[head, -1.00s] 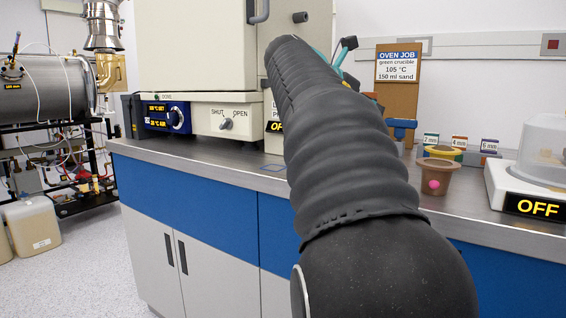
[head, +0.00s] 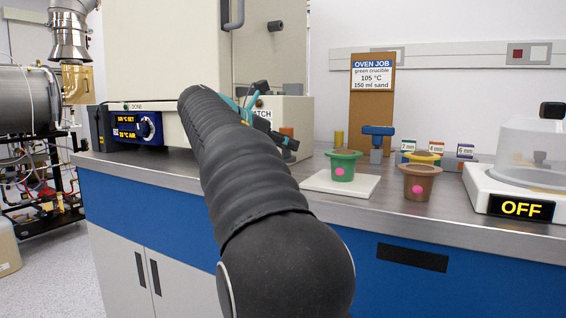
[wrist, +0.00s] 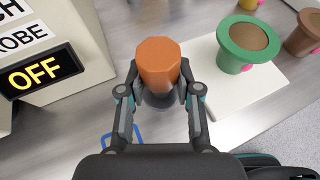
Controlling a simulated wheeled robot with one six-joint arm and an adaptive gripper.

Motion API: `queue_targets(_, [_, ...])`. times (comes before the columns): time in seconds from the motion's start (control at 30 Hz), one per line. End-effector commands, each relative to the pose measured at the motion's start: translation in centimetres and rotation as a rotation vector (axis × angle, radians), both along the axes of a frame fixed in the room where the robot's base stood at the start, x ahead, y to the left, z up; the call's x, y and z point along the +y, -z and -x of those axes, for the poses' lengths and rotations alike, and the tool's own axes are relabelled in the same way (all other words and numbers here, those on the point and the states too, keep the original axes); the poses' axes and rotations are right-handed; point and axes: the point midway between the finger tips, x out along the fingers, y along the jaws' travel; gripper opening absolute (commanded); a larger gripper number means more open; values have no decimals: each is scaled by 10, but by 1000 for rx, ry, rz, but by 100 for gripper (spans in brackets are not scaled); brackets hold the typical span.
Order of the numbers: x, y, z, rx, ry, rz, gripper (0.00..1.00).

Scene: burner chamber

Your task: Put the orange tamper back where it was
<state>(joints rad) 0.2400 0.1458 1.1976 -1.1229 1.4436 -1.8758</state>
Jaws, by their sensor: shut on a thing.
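The orange tamper (wrist: 158,62) is held upright between the fingers of my gripper (wrist: 158,92) in the wrist view, its faceted orange top facing the camera. Its lower end is mostly hidden under the top. In the head view the tamper's orange top (head: 287,132) shows just past my gripper (head: 278,137), partly covered by the fingers. A blue outlined square (wrist: 122,135) is marked on the bench below and to the left of the tamper in the wrist view. I cannot tell how high the tamper is above the bench.
The green crucible (head: 343,166) stands on a white tile (head: 318,184), close to the right of my gripper. A brown crucible (head: 419,183), a blue-handled tool (head: 378,132) and a balance (head: 510,190) are further right. A box reading OFF (wrist: 45,70) stands to the left.

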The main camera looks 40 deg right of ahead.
Motion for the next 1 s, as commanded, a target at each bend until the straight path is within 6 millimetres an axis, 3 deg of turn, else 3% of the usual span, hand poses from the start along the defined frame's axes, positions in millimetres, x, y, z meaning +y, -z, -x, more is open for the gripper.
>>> queue_targets(0.33, [0, 39, 0, 3, 1, 0, 0])
queue_targets(0.77, [0, 43, 0, 1, 1, 0, 0])
queue_targets(0.8, [0, 44, 0, 2, 0, 0, 36])
queue_targets(0.9, [0, 44, 0, 1, 1, 0, 58])
queue_targets(1.0, [0, 44, 0, 1, 1, 0, 58])
